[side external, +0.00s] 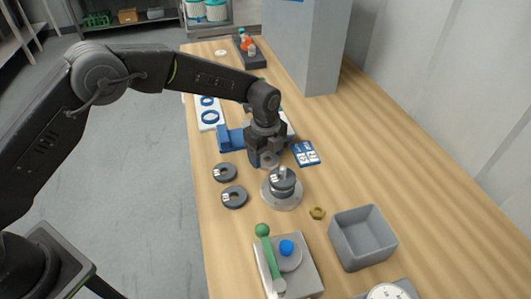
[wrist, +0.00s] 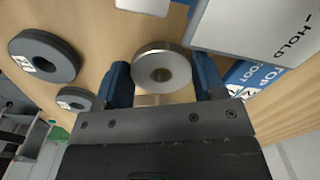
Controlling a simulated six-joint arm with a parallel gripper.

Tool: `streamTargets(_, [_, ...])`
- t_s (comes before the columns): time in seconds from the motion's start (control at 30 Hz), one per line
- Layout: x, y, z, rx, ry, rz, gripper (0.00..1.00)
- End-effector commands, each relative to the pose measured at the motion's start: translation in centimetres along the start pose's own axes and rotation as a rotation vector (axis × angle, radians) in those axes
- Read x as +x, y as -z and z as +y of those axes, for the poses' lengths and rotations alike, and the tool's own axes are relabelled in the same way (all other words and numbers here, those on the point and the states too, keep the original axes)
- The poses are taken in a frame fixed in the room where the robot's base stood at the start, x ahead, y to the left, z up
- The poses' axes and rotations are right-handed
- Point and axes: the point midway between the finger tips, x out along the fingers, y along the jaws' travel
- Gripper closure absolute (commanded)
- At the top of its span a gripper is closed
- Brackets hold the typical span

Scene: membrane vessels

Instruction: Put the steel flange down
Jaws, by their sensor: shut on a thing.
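The steel flange (wrist: 183,70) is a shiny metal ring with a round centre hole, held between the two blue fingers of my gripper (wrist: 163,78) in the wrist view. In the side view my gripper (side external: 265,160) points down over the table, and the flange (side external: 269,160) shows as a small grey ring at its tips. It is close above the wood, but I cannot tell whether it touches the table.
A round metal base with a dark weight stack (side external: 283,183) stands just in front of my gripper. Two dark rings (side external: 225,172) (side external: 234,197) lie left, a blue card (side external: 306,153) right, and a blue fixture (side external: 228,139) behind. A grey bin (side external: 362,238) and brass nut (side external: 317,212) are nearer.

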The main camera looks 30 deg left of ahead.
Motion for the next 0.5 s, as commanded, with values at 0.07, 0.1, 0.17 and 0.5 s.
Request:
streamTargets(0.07, [0.07,-0.01,-0.02,0.0,0.001,0.0,0.68])
streamTargets(0.1, [0.2,-0.01,-0.02,0.0,0.0,0.0,0.68])
streamTargets(0.17, [0.34,-0.01,0.01,0.0,-0.001,0.0,0.35])
streamTargets(0.5, [0.31,-0.01,0.02,0.0,-0.001,0.0,0.11])
